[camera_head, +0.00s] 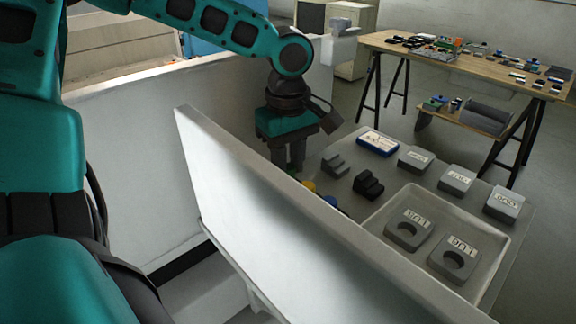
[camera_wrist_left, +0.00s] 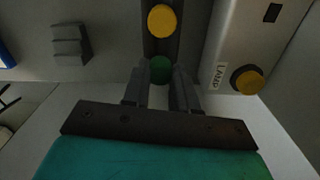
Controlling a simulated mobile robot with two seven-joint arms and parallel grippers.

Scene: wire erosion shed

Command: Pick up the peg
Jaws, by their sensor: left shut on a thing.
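My left gripper (camera_head: 288,163) reaches down behind the white panel, at the near left end of the work surface. In the left wrist view its two fingers (camera_wrist_left: 161,88) are closed around a green round-topped peg (camera_wrist_left: 160,68). Most of the peg's body is hidden between the fingers. A yellow round top (camera_wrist_left: 161,20) stands just beyond it on the same dark strip; it also shows in the head view (camera_head: 309,186). A blue round top (camera_head: 330,201) is beside the yellow one. I cannot tell whether the green peg is clear of the strip.
A white panel (camera_head: 300,215) stands close in front. A box marked LAMP with a yellow button (camera_wrist_left: 247,80) is beside the fingers. A grey stepped block (camera_head: 335,165), a black one (camera_head: 369,185) and a pale tray (camera_head: 509,240) holding two holed blocks lie to the right.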

